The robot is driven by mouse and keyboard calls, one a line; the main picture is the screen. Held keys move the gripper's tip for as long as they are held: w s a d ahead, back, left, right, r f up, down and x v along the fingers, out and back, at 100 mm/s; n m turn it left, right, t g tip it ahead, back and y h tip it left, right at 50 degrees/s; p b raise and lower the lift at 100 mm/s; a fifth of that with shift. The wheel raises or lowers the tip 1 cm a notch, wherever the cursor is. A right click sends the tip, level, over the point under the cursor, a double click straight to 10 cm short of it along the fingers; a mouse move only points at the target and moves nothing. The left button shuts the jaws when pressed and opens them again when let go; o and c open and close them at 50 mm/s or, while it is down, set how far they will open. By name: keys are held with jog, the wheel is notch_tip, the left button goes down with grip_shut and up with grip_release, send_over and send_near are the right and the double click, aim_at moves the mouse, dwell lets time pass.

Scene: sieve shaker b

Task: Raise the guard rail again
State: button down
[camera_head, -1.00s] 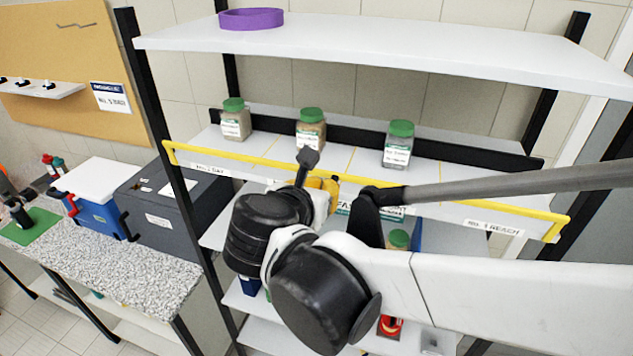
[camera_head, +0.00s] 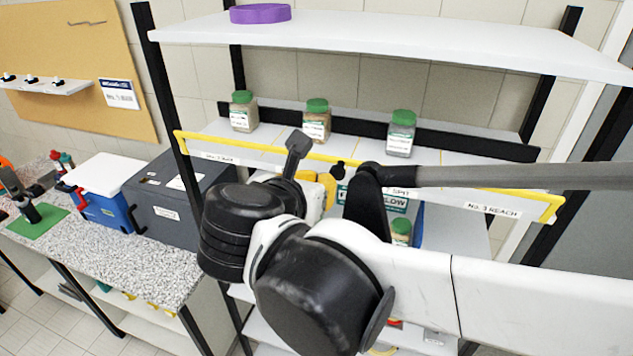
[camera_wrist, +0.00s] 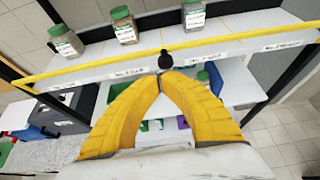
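The guard rail (camera_head: 272,150) is a yellow bar along the front of the middle shelf, just above its labelled edge. It also crosses the wrist view (camera_wrist: 90,69). A black knob (camera_wrist: 166,60) sits at the rail, near its middle, and shows in the head view (camera_head: 338,171). My gripper (camera_wrist: 163,75) has two yellow fingers whose tips come together just below the knob. I see no clear gap between the tips and nothing clearly held. In the head view my gripper (camera_head: 322,186) is partly hidden by my arm.
Green-lidded jars (camera_head: 317,122) stand behind the rail on the middle shelf (camera_head: 470,146). A purple ring (camera_head: 260,13) lies on the top shelf (camera_head: 400,38). Black posts (camera_head: 165,95) frame the rack. A grey box (camera_head: 175,195) stands on the speckled counter (camera_head: 140,262) at left.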

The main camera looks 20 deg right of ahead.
jog(key=v, duration=0.5)
jog(key=w+a+f+n+t+y+b, duration=0.2)
jog(key=w+n+t+y+b, duration=0.45)
jog(key=n+b, duration=0.7)
jog(key=s+a+f+n+g+y+b, duration=0.1)
jog(key=a+f+n+y+b, duration=0.2)
jog(key=f+n+b, duration=0.55)
jog(key=a+f+n+g+y+b, duration=0.15)
jog(key=f+n+y+b, duration=0.3)
jog(key=f+n, duration=0.65)
jog(key=s+d+f+n+g+h+b, duration=0.2)
jog(key=s+d+f+n+b, duration=0.1)
jog(key=f, duration=0.7)
jog(key=s+d+f+n+g+h+b, duration=0.2)
jog(key=s+d+f+n+g+b, duration=0.1)
jog(key=f, duration=0.7)
jog(key=s+d+f+n+g+h+b, duration=0.2)
jog(key=s+d+f+n+b, duration=0.2)
jog(key=f, duration=0.6)
jog(key=shift+s+d+f+b, duration=0.4)
jog(key=shift+s+d+b, duration=0.2)
jog(key=shift+d, duration=0.55)
